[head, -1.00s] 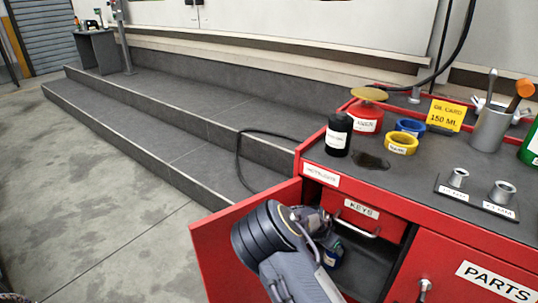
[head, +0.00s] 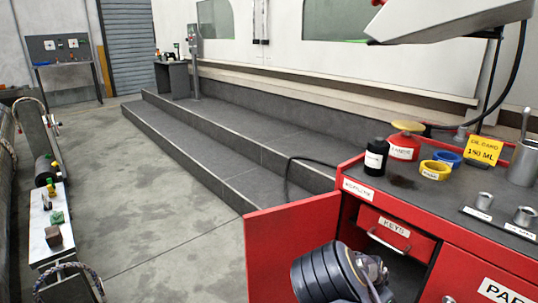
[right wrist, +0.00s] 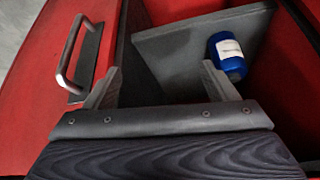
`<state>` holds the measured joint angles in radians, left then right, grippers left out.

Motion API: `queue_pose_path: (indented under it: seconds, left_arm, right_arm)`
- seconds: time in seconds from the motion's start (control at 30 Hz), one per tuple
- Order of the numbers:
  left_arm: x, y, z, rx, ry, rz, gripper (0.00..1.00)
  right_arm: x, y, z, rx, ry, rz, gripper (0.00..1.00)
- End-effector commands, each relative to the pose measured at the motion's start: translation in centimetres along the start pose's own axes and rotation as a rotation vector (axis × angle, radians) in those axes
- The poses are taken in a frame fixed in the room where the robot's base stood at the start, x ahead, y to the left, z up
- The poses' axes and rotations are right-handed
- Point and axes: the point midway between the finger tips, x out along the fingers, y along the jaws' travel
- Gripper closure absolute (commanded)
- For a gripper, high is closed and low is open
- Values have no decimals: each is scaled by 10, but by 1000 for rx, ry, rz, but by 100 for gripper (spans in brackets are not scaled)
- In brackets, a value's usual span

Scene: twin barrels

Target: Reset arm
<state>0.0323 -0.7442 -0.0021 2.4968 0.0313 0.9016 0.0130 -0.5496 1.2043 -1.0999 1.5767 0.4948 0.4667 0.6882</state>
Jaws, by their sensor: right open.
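My right gripper (right wrist: 160,85) is open and empty in the right wrist view, its two fingers wide apart. A blue can (right wrist: 228,60) with a white label is beside the right finger, next to a grey board (right wrist: 180,45) inside the red cabinet. I cannot tell whether finger and can touch. In the head view my right arm shows at the bottom, in front of the cabinet opening, and its fingertips are hidden. My left gripper is not in view.
The red cabinet (head: 400,280) has an open door (head: 292,245) and a KEYS drawer (head: 396,232) above the opening. On top stand a black bottle (head: 376,158), a red tin (head: 404,148), yellow and blue rings and metal cups. A narrow bench (head: 50,240) stands left; the floor between is clear.

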Motion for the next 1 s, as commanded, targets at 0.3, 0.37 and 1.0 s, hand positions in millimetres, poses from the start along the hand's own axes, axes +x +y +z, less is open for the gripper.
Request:
queue_pose_path:
  seconds: [0.3, 0.37, 1.0]
  left_arm:
    - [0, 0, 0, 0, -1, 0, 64]
    - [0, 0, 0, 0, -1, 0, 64]
    - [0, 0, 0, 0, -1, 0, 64]
  right_arm:
    - [-17, 27, 12, 34, -159, -22, 21]
    - [-23, 32, 16, 36, -199, -34, 21]
    - [-228, 122, 71, -239, -589, -574, 21]
